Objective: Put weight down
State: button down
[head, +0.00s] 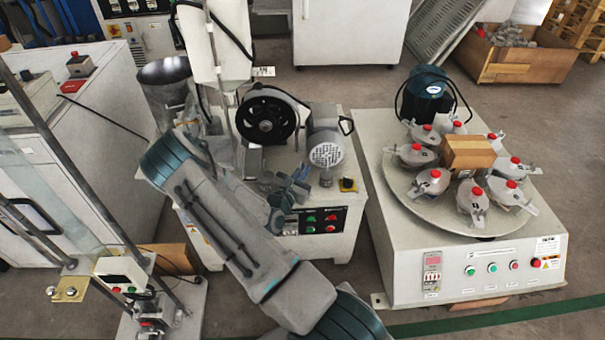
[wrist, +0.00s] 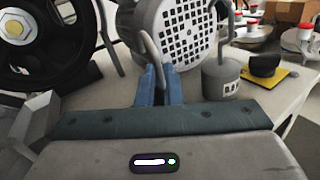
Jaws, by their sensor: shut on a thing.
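My gripper (wrist: 160,80) has blue fingers, shut on a bent grey metal hook (wrist: 151,45) that rises between them. Whatever hangs below the hook is hidden by the fingers and gripper body in the wrist view. A grey cylindrical weight (wrist: 221,78) with a label and a hook on top stands upright on the machine's pale top, right of my gripper and apart from it. It also shows in the head view (head: 326,178), below the round grille. In the head view my gripper (head: 298,183) is over the front of the middle machine (head: 345,222).
A motor with a white grille (wrist: 186,32) and a black handwheel (wrist: 38,45) stand close ahead and left. A black knob on a yellow plate (wrist: 264,68) lies right of the weight. A turntable machine (head: 410,275) stands to the right in the head view.

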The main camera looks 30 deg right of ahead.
jog(key=shift+r, duration=0.1)
jog(key=c, duration=1.6)
grip_release()
